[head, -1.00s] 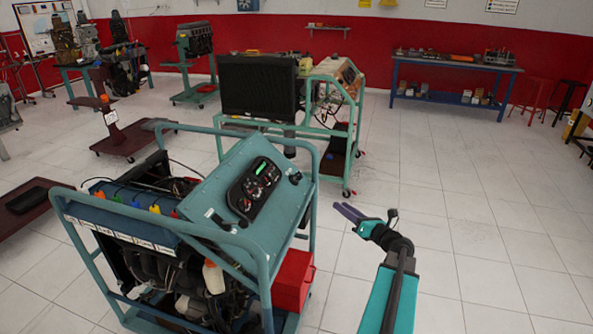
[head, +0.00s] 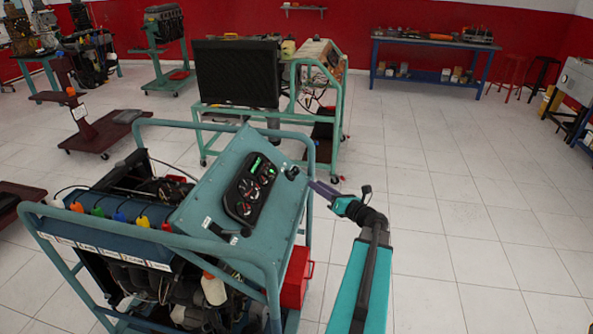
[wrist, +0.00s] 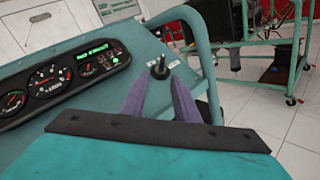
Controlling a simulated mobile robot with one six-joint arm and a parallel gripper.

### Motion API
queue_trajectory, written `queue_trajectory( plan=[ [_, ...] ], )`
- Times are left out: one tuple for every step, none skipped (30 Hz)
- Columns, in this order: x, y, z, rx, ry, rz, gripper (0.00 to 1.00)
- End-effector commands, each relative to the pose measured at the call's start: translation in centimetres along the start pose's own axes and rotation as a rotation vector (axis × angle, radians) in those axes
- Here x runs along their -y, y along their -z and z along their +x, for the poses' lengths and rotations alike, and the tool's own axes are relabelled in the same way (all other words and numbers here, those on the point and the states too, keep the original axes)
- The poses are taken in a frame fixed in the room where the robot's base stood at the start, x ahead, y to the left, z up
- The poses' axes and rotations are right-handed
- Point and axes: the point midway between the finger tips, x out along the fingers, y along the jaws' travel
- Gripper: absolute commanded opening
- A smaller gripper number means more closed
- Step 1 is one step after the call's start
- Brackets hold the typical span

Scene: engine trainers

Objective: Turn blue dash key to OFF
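The teal dash panel (head: 200,205) of the blue engine trainer carries a dark key switch (head: 292,173) near its upper right corner. In the wrist view the key (wrist: 159,69) stands up from the panel as a small dark stem on a round base; I cannot make out blue on it. My gripper (head: 314,185) is just right of the key in the head view. In the wrist view its two purple fingers (wrist: 158,86) are apart, with the key just beyond and between their tips. Nothing is held. The gauge cluster (wrist: 62,79) shows lit green text.
A teal tube frame (head: 312,165) runs around the panel, close to my gripper. A red box (head: 296,277) sits low at the trainer's right side. A radiator stand (head: 237,75) is behind. The tiled floor at right is clear.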

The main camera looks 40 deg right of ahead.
Motion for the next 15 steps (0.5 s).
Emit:
queue_trajectory(
  plan=[
    [0.2, -0.1, -0.1, 0.001, 0.003, 0.000, 0.28],
    [0.3, -0.1, -0.2, 0.002, 0.004, 0.000, 0.28],
    [0.4, -0.2, -0.2, 0.003, 0.006, 0.000, 0.28],
    [0.5, -0.3, -0.2, 0.003, 0.007, 0.000, 0.28],
    [0.5, -0.3, -0.2, 0.004, 0.008, 0.000, 0.28],
    [0.6, -0.4, -0.1, 0.005, 0.009, 0.000, 0.28],
    [0.7, -0.4, -0.1, 0.005, 0.010, 0.000, 0.28],
    [0.7, -0.5, 0.1, 0.006, 0.010, 0.000, 0.28],
    [0.8, -0.5, 0.3, 0.006, 0.011, 0.000, 0.28],
    [0.8, -0.5, 0.5, 0.006, 0.012, 0.000, 0.28],
    [0.9, -0.6, 0.8, 0.007, 0.012, 0.000, 0.28],
    [0.9, -0.6, 1.1, 0.007, 0.012, 0.001, 0.28],
    [0.9, -0.6, 1.5, 0.007, 0.012, 0.001, 0.28],
    [0.9, -0.6, 1.8, 0.007, 0.012, 0.001, 0.28],
    [0.9, -0.6, 2.4, 0.006, 0.012, 0.001, 0.28]
  ],
)
